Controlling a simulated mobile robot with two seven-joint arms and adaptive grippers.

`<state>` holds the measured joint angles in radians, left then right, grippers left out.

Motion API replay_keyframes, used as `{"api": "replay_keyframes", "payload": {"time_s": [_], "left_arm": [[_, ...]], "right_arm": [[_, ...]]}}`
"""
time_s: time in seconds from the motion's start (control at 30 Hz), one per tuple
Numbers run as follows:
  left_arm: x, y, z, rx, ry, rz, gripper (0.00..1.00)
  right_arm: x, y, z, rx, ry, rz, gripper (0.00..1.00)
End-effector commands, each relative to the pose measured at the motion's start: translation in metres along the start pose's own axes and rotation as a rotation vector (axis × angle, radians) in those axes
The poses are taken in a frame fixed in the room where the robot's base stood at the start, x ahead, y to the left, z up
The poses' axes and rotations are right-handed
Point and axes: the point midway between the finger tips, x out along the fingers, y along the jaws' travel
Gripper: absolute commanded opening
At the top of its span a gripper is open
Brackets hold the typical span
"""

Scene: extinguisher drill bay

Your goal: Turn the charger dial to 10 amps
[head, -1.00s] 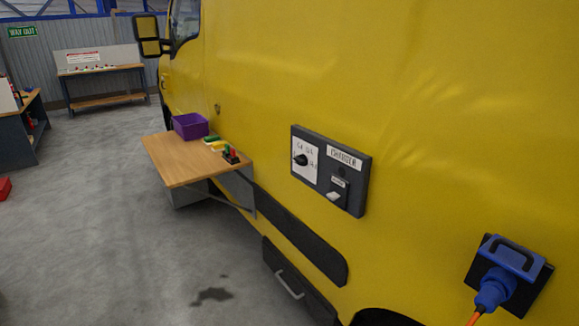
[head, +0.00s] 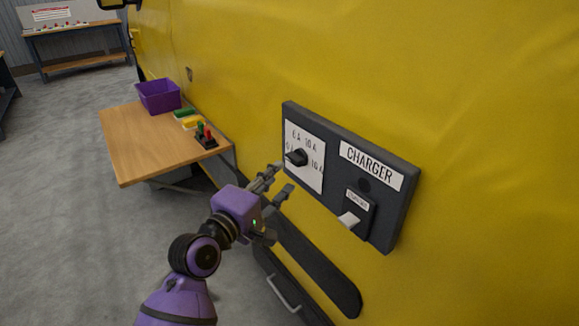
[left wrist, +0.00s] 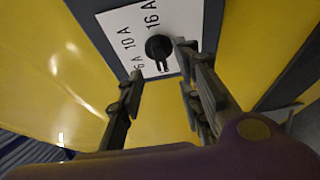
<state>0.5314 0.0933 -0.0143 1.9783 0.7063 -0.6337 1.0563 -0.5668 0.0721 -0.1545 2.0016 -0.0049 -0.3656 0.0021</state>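The charger dial (head: 296,158) is a black knob on a white label plate at the left of the dark charger panel (head: 381,227). Marks 6 A, 10 A and 16 A ring it. Its pointer is toward the left, by a mark I cannot read clearly, not toward 10 A. My left gripper (head: 283,179) is open just below and left of the dial, its fingers apart and empty. In the left wrist view the dial (left wrist: 158,46) shows beyond and between the spread fingers of the gripper (left wrist: 162,65). My right gripper is out of view.
A wooden shelf (head: 135,145) on the yellow van's side (head: 480,120) carries a purple bin (head: 158,96) and small coloured items. A dark rail (head: 325,275) runs below the panel.

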Motion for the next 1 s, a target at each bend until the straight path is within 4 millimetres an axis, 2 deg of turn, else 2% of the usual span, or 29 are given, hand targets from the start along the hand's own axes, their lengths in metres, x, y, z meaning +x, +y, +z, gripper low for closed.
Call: {"api": "replay_keyframes", "payload": {"time_s": [0.2,0.4,0.77,1.0], "left_arm": [[0.037,0.002,0.001,0.002,-0.001,0.002,0.33],[0.061,0.0,0.0,0.004,0.0,0.0,0.33],[0.067,0.0,0.0,0.005,0.001,-0.001,0.33],[0.067,0.0,0.0,0.005,0.001,-0.001,0.03]], "right_arm": [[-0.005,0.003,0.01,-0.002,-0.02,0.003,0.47],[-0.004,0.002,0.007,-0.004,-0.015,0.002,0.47],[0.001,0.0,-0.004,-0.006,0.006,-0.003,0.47],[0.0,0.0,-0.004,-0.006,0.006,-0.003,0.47]]}}
